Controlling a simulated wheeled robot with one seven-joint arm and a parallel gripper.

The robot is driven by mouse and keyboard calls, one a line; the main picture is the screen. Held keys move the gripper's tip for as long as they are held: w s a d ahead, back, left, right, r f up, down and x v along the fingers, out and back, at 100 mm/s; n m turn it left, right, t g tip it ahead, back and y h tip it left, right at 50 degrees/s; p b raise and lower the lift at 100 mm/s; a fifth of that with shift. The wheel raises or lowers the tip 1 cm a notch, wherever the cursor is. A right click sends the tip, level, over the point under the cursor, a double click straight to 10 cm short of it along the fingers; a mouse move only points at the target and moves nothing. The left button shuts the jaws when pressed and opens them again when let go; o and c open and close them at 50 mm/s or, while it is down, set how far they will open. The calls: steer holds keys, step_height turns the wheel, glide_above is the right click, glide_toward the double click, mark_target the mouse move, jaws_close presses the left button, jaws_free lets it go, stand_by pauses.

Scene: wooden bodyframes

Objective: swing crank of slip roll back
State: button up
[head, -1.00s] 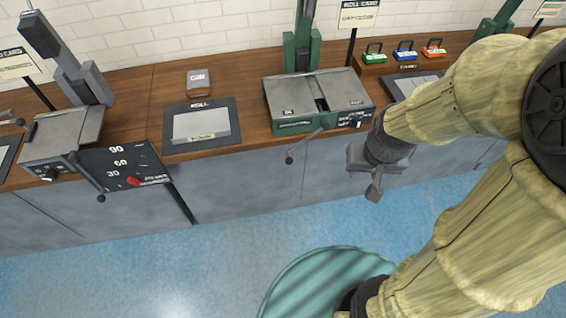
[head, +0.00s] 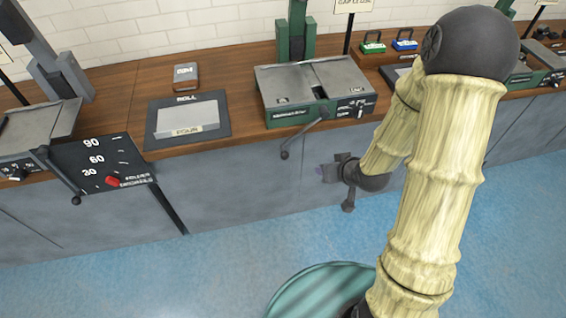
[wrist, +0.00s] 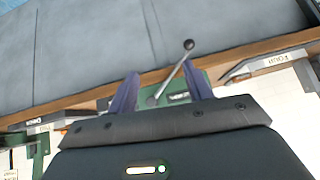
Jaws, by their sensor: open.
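The green-bodied slip roll (head: 312,90) with grey top plates stands on the wooden bench. Its dark crank (head: 303,135) hangs from the front, slanting down and left to a round knob over the cabinet face. My gripper (head: 322,173) is open in front of the cabinet, below and right of the crank knob, apart from it. In the wrist view, the crank (wrist: 173,81) shows between and beyond the two bluish fingers of my gripper (wrist: 160,77), its knob past the fingertips. Nothing is held.
A grey machine (head: 35,130) with its own crank and a dial panel (head: 100,165) is at the left. A flat ROLL tray (head: 155,143) lies between the machines. The blue floor in front is open.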

steer(key=a+f+m+t+y+b, duration=0.2)
steer(key=f+t+b, duration=0.2)
steer(key=f+b, duration=0.2)
steer(key=w+a+f+m+t+y+b, duration=0.1)
steer(key=a+f+m+t+y+b, duration=0.1)
steer(key=f+b, duration=0.4)
steer(key=shift+w+a+f+m+t+y, duration=0.15)
steer(key=shift+a+f+m+t+y, duration=0.25)
steer(key=shift+a+f+t+y, duration=0.55)
steer(key=shift+d+r, duration=0.15)
steer(key=shift+r, duration=0.05)
steer(key=b, duration=1.1)
glide_toward(283, 151)
steer(key=b+x, duration=0.1)
steer(key=x, duration=0.9)
steer(key=shift+f, duration=0.2)
